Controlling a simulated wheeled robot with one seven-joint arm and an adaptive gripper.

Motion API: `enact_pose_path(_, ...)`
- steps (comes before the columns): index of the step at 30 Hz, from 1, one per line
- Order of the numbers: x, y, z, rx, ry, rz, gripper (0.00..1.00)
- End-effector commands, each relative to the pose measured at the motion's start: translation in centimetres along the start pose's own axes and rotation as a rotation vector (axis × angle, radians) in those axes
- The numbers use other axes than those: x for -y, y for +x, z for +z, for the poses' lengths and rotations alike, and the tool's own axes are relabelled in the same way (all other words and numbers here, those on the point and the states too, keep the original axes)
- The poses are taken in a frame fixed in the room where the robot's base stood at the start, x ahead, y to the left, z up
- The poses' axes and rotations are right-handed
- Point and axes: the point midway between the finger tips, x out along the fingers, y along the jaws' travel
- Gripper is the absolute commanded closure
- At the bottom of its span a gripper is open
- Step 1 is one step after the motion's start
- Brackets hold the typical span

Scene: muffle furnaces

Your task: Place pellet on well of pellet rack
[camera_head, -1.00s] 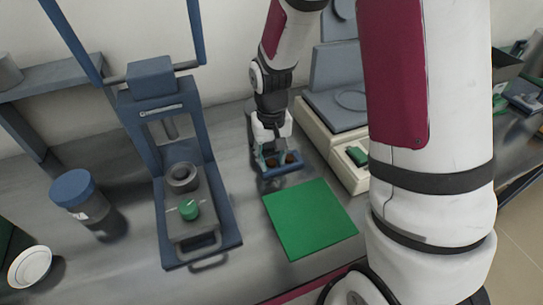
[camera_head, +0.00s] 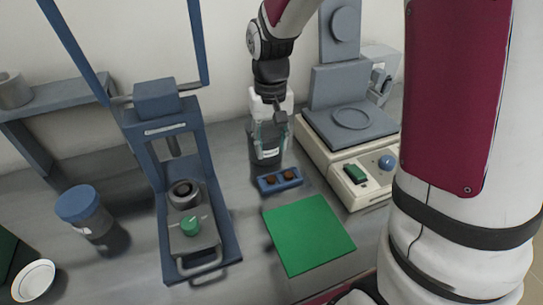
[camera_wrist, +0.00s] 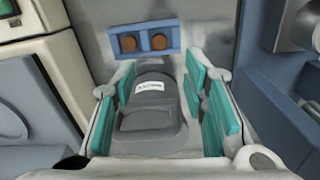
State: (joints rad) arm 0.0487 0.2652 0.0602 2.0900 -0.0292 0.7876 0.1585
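The pellet rack (camera_head: 266,187) is a small blue block on the bench in the head view, with brown pellets (camera_head: 289,175) in both visible wells. The wrist view shows the rack (camera_wrist: 120,52) and its two pellets (camera_wrist: 158,42) beyond the fingertips. My gripper (camera_head: 270,143) is behind and above the rack, apart from it. In the wrist view its green-padded fingers (camera_wrist: 163,105) are spread wide, with no pellet between them. A dark grey labelled object (camera_wrist: 150,122) shows between the fingers; I cannot tell its distance from them.
A blue press (camera_head: 228,230) stands left of the rack, and a cream instrument with a grey platform (camera_head: 318,157) stands right. A green mat (camera_head: 308,235) lies in front. A blue-lidded jar (camera_head: 78,203) and white dish (camera_head: 34,281) are at far left.

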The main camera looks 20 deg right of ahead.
Motion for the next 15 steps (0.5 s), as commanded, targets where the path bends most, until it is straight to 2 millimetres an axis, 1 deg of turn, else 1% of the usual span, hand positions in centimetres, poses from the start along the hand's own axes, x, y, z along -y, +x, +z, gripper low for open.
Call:
enact_pose_path(1, 0.0, -0.7, -0.1, -0.002, 0.000, 0.000, 0.60)
enact_pose_path(3, 0.0, -1.3, -0.1, -0.002, 0.000, 0.000, 0.60)
enact_pose_path(10, 0.0, -2.2, 0.2, -0.004, -0.001, 0.000, 0.60)
enact_pose_path(13, -0.2, -3.5, 1.2, -0.018, -0.007, 0.001, 0.60)
enact_pose_path(15, -0.5, -5.1, 2.6, -0.035, -0.013, 0.002, 0.60)
